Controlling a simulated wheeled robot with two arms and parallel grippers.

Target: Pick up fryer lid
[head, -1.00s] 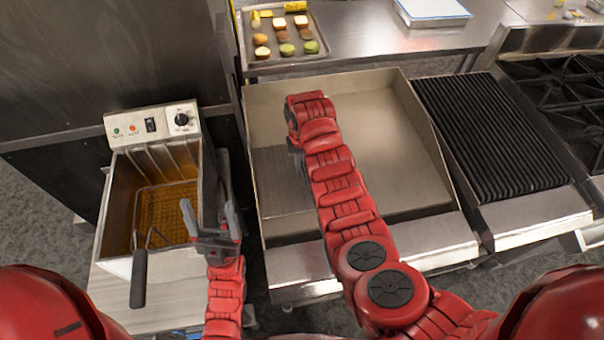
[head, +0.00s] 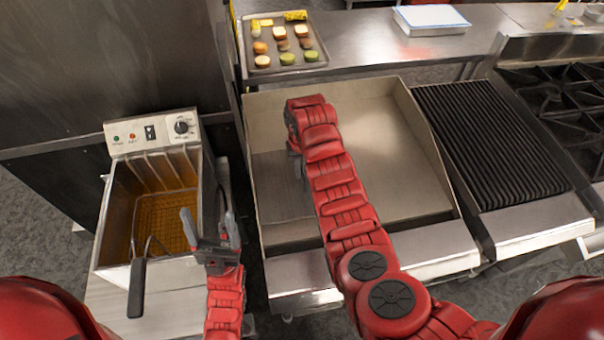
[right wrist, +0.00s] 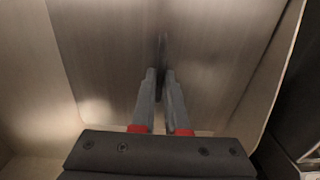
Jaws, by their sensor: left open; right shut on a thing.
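The fryer lid (head: 275,180) is a flat grey metal sheet lying in the left part of the griddle; my right arm covers part of it. In the right wrist view the lid (right wrist: 105,50) fills much of the picture, with a dark upright handle (right wrist: 162,48). My right gripper (right wrist: 160,82) is shut on this handle; in the head view it is mostly hidden beneath the arm's end. The fryer (head: 115,225) stands open at the left, with a wire basket (head: 165,220) inside. My left gripper (head: 207,218) is open and empty over the fryer's right front edge.
The griddle (head: 385,150) has raised walls at its back and sides; its right part is bare. The basket's black handle (head: 137,288) sticks out in front of the fryer. A ribbed grill (head: 490,140) stands right. A food tray (head: 262,67) lies on the back counter.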

